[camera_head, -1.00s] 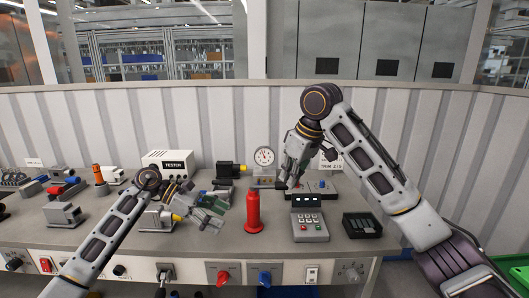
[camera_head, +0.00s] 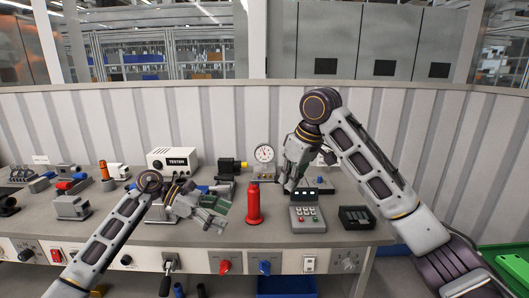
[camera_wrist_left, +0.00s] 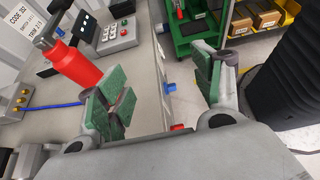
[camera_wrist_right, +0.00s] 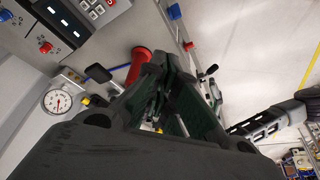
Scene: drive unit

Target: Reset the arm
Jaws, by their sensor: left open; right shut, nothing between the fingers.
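My left gripper (camera_head: 222,212) is open and empty over the front of the bench, left of the red bottle-shaped cylinder (camera_head: 254,204). In the left wrist view its green-padded fingers (camera_wrist_left: 165,92) are spread wide with nothing between them, and the red cylinder (camera_wrist_left: 75,64) is beyond the left finger. My right gripper (camera_head: 288,186) is shut and empty, pointing down beside the grey keypad unit (camera_head: 308,219). In the right wrist view its fingers (camera_wrist_right: 170,75) meet, with the red cylinder (camera_wrist_right: 138,60) partly hidden behind them.
The bench (camera_head: 150,235) holds a white tester box (camera_head: 174,160), a round gauge (camera_head: 264,154), a dark tray (camera_head: 358,218) and several grey fixtures at left. Knobs line its front panel. A blue bin (camera_head: 285,287) is below; a green surface (camera_head: 515,265) stands at right.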

